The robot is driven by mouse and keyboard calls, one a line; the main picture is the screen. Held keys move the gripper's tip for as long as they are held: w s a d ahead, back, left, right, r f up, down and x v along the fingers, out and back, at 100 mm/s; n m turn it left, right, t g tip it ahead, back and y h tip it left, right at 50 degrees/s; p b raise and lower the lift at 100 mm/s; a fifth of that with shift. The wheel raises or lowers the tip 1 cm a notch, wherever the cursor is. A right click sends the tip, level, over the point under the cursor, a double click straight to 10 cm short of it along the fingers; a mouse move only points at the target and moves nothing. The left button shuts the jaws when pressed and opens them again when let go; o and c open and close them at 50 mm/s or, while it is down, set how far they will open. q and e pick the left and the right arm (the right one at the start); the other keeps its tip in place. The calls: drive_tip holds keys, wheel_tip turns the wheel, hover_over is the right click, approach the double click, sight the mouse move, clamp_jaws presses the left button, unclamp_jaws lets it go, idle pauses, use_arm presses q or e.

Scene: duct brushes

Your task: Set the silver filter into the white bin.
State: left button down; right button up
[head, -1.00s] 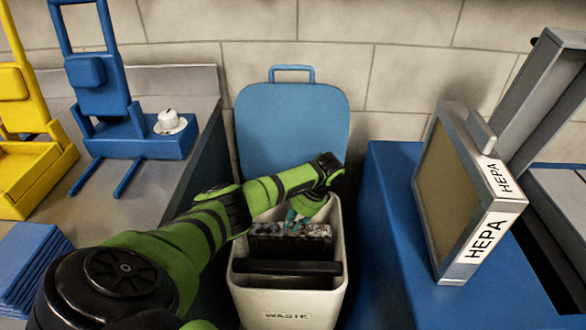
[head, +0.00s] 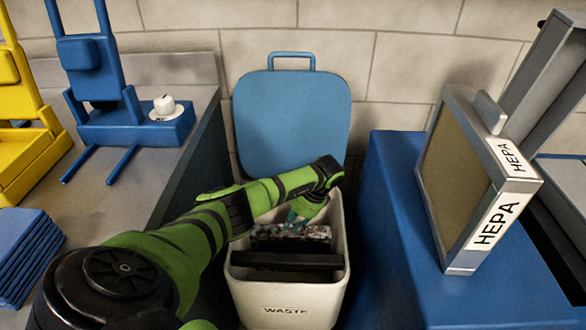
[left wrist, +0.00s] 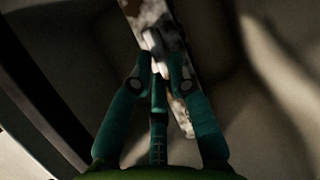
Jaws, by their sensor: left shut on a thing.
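The mottled silver-grey filter (head: 318,232), its face dirty, is inside the white bin (head: 285,302) marked WASTE, behind a black panel or filter (head: 286,261). My left gripper (head: 293,221) reaches into the bin from above and is shut on the filter's top edge. In the left wrist view the fingers (left wrist: 160,65) pinch the stained, pale edge of the filter (left wrist: 148,14). The filter's lower part is hidden, so I cannot tell whether it touches the bin's floor. My right gripper is not in view.
The bin's blue lid (head: 291,120) stands open behind it. A silver-framed HEPA filter (head: 455,185) stands on a blue box (head: 405,275) at right. A grey counter (head: 110,215) at left holds a blue stand (head: 130,125), a white knob and stacked blue pads (head: 28,255).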

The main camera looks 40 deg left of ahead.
use_arm(q)
drive_tip(key=c, duration=1.1)
unclamp_jaws()
drive_tip(key=p+v, duration=0.1)
drive_tip(key=v, duration=0.4)
drive_tip(key=s+a+p+v, duration=0.1)
drive_tip(key=p+v, duration=0.1)
drive_tip(key=v, duration=0.4)
drive_tip(key=r+p+v, duration=0.1)
drive_tip(key=v, duration=0.4)
drive_tip(key=shift+s+a+r+p, duration=0.1)
drive_tip(key=shift+a+r+p, duration=0.05)
drive_tip(key=shift+r+p, duration=0.2)
